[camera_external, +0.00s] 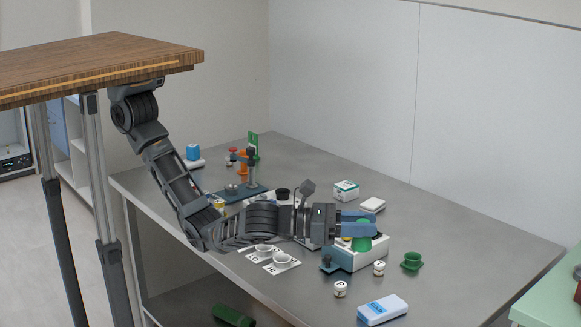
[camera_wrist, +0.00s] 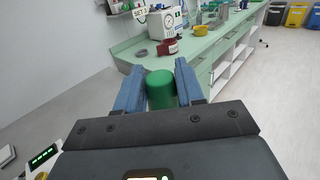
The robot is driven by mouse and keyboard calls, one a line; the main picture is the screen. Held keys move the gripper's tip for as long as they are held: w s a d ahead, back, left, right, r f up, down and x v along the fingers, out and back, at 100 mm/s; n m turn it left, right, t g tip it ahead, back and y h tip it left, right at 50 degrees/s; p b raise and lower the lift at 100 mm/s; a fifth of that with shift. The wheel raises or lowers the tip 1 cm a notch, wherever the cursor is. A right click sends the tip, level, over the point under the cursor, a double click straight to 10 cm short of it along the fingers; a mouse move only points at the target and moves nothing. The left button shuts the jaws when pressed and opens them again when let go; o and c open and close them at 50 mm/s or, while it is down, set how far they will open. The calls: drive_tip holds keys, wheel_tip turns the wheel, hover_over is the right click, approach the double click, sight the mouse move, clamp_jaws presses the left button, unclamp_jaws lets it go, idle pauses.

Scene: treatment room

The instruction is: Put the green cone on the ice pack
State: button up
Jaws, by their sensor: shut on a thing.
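My gripper (camera_external: 362,224) has blue fingers and is shut on the green cone (camera_external: 361,241). In the external view the cone hangs in front of or just above a white and blue device on the table. In the wrist view the cone (camera_wrist: 160,90) stands between the two fingers (camera_wrist: 158,86). What appears to be the ice pack (camera_external: 382,309), a white and blue block, lies flat near the table's front edge, in front of and slightly right of my gripper. It does not show in the wrist view.
The white and blue device (camera_external: 352,257) is under my gripper. Two small white jars (camera_external: 379,268) (camera_external: 340,289) stand between it and the pack. A green cup (camera_external: 411,261) is to the right. White cups on a card (camera_external: 283,261) lie left. The table's right part (camera_external: 470,255) is clear.

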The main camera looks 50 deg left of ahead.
wheel_tip(320, 180, down, 11)
hover_over(383, 305)
wheel_tip(383, 305, down, 7)
drive_tip(key=shift+r+b, duration=0.1)
drive_tip(key=shift+b, duration=0.35)
drive_tip(key=shift+f+b, duration=0.65)
drive_tip(key=shift+f, duration=1.3)
drive_tip(key=shift+f, duration=0.2)
drive_tip(key=o, duration=1)
drive_tip(key=shift+r, duration=0.1)
